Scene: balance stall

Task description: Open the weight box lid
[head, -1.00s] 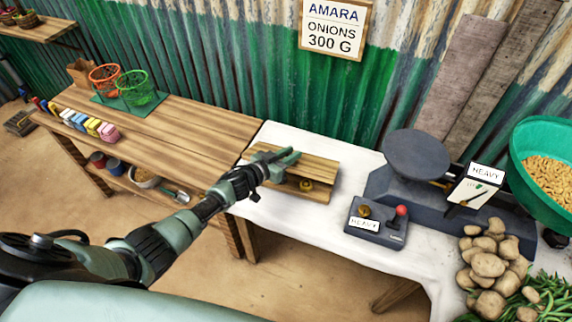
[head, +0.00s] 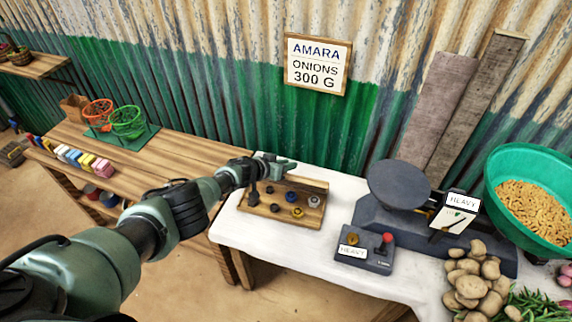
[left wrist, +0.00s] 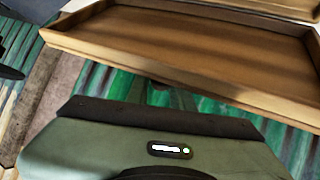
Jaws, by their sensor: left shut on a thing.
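The wooden weight box (head: 286,222) stands on the white-covered table with several dark, brass and grey weights showing inside. Its lid (head: 310,183) stands raised along the back of the box. My left gripper (head: 282,166) is at the lid's upper edge, at the back left of the box, and is shut on the lid. In the left wrist view, a wooden panel with a raised rim, apparently the lid (left wrist: 190,45), fills the top beyond the gripper body; the fingertips are mostly hidden there. My right gripper is not in view.
A grey control box (head: 365,262) with a red knob and a dark scale (head: 398,184) stand to the right of the weight box. Potatoes (head: 470,282) and a green basin (head: 500,175) are farther right. A wooden bench (head: 165,160) adjoins on the left.

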